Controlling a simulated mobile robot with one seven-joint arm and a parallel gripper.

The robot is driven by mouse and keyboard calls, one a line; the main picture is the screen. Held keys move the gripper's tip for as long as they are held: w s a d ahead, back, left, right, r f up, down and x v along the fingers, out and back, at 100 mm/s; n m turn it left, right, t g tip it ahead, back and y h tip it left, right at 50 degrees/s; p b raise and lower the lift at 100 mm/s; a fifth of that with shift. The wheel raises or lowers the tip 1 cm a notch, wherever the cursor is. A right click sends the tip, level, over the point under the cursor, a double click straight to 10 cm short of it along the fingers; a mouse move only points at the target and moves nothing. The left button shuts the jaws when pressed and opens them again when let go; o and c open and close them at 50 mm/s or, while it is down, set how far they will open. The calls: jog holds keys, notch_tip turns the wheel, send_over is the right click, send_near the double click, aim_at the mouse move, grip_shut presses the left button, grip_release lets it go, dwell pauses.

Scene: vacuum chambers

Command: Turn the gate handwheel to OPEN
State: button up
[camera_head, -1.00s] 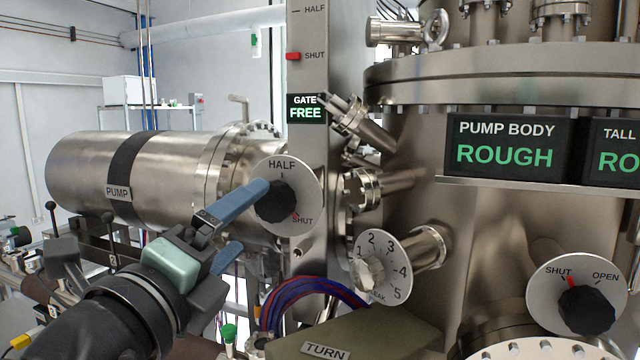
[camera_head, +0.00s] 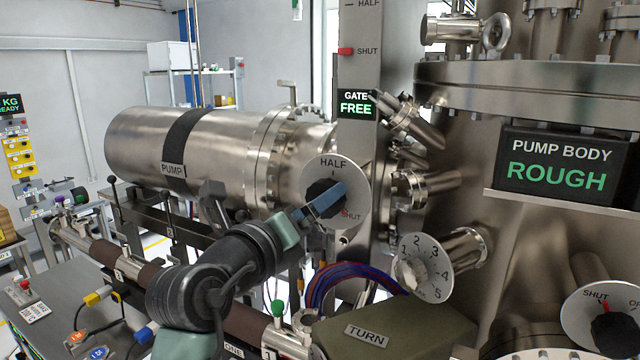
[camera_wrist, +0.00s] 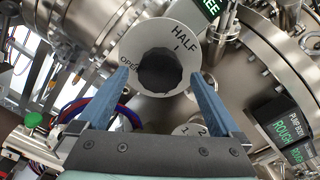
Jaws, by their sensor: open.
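The gate handwheel (camera_head: 317,188) is a black lobed knob on a round pale dial (camera_head: 353,184) marked HALF at the top and SHUT at lower right. A red mark shows by SHUT. In the wrist view the handwheel (camera_wrist: 160,74) sits between and beyond my fingertips, and part of OPEN shows on the dial's left. My gripper (camera_head: 328,198) is open, with a blue finger overlapping the knob in the head view. In the wrist view my gripper (camera_wrist: 161,84) has a finger on either side of the knob; contact cannot be told.
The gate screen (camera_head: 357,105) reads FREE. A red marker (camera_head: 346,51) stands at SHUT on the column scale. A numbered dial (camera_head: 424,266) is below right, and cables (camera_head: 345,282) hang below. The pump cylinder (camera_head: 220,150) lies left of the handwheel.

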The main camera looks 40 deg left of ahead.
jog(key=shift+p+x, duration=0.35)
jog(key=shift+x, duration=0.9)
jog(key=shift+c, duration=0.3)
jog(key=c, duration=1.3)
jog(key=shift+o, duration=0.2)
jog(key=shift+f+n+b, duration=0.1)
jog(key=shift+n+b, duration=0.2)
jog(key=shift+b, duration=0.1)
